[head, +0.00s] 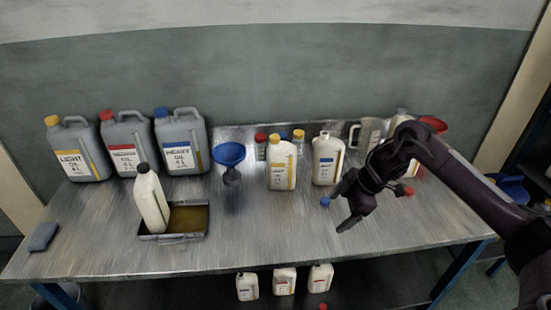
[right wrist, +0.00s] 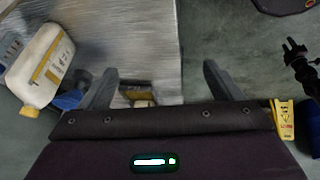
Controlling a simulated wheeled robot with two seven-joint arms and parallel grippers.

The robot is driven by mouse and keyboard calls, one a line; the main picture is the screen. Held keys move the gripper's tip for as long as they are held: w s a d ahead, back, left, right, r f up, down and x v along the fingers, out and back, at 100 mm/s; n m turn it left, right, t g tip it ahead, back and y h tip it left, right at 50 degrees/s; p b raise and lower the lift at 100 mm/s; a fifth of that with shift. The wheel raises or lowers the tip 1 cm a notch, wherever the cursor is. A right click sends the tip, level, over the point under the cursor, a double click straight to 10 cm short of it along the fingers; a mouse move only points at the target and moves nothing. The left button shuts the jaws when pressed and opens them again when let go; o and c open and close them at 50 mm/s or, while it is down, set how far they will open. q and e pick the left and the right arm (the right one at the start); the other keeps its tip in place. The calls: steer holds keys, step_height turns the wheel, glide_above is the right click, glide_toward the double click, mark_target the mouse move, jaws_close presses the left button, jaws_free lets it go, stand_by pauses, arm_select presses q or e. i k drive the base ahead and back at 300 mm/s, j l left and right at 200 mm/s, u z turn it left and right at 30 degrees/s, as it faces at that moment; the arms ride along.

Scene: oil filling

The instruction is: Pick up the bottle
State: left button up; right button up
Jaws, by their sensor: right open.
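Several white bottles stand on the metal table, and I cannot tell which one is meant. A yellow-capped bottle (head: 282,166) stands upright near the middle. A bottle with a blue label (head: 327,162) stands to its right. Another white bottle (head: 151,200) leans in the drip tray. My right gripper (head: 344,208) is open and empty, in front of the blue-labelled bottle and apart from it. In the right wrist view, nothing is between its fingers (right wrist: 160,84), and a white bottle with a yellow cap (right wrist: 42,65) lies to their left. My left gripper does not show in the head view.
Three grey oil jugs (head: 124,142) stand at the back left. A blue funnel (head: 229,155) stands left of the yellow-capped bottle. The drip tray (head: 183,238) holds oil. A blue cap (head: 325,201) lies near my right gripper. A clear jug (head: 370,134) stands behind. The front middle is clear.

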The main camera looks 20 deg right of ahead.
mark_target(281, 156)
steer(key=i, duration=1.15)
